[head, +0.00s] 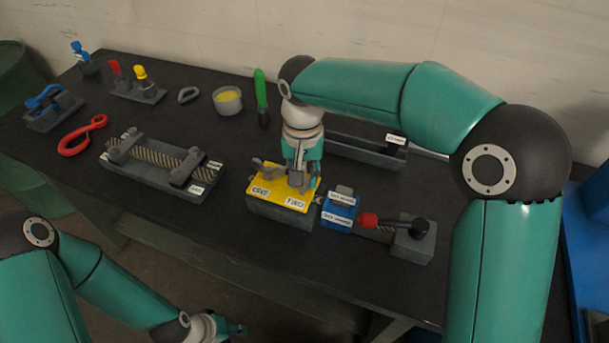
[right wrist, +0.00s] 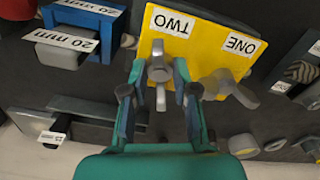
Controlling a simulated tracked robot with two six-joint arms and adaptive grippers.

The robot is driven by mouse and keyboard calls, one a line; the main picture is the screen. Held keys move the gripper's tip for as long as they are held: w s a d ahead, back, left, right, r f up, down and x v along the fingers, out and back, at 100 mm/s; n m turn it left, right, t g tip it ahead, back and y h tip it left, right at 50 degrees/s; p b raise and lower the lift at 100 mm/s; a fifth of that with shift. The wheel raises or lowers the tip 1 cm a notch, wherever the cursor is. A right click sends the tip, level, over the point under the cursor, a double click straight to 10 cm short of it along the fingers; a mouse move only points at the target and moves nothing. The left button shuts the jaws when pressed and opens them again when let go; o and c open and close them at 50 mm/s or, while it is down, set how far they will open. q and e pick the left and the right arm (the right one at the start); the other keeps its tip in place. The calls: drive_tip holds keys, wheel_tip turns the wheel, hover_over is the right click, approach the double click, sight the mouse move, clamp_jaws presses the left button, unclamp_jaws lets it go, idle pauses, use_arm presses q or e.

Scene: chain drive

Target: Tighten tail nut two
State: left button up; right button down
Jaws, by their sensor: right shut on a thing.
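A grey block with a yellow top plate (head: 272,190) stands at the front middle of the dark table, labelled ONE and TWO; the plate also shows in the right wrist view (right wrist: 205,62). Tail nut two (right wrist: 159,74) is a grey winged nut beside the TWO label. My right gripper (head: 303,178) points down over it, with one finger on each side, shut on it in the right wrist view (right wrist: 158,82). Tail nut one (right wrist: 235,87) is a similar grey nut beside the ONE label. My left gripper (head: 232,328) hangs low, in front of the table; its jaws are unclear.
A blue block (head: 339,210) with white labels stands close right of the yellow plate, then a red-knobbed tool (head: 370,220). A long grey fixture (head: 365,150) lies behind. A chain fixture (head: 150,178) and red hook (head: 82,135) lie left.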

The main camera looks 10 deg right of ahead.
drive_tip(key=m, duration=0.6)
drive_tip(key=shift+r+b, duration=0.1)
drive_tip(key=shift+b, duration=0.3)
drive_tip(key=m, duration=0.6)
drive_tip(key=shift+m+b, duration=0.4)
drive_tip(key=m, duration=0.4)
drive_tip(key=shift+r+m+b, duration=0.1)
drive_tip(key=shift+m+b, duration=0.4)
drive_tip(key=shift+m, duration=1.7)
drive_tip(key=c, duration=1.2)
unclamp_jaws()
drive_tip(key=shift+c, duration=0.2)
drive_tip(key=shift+s, duration=0.1)
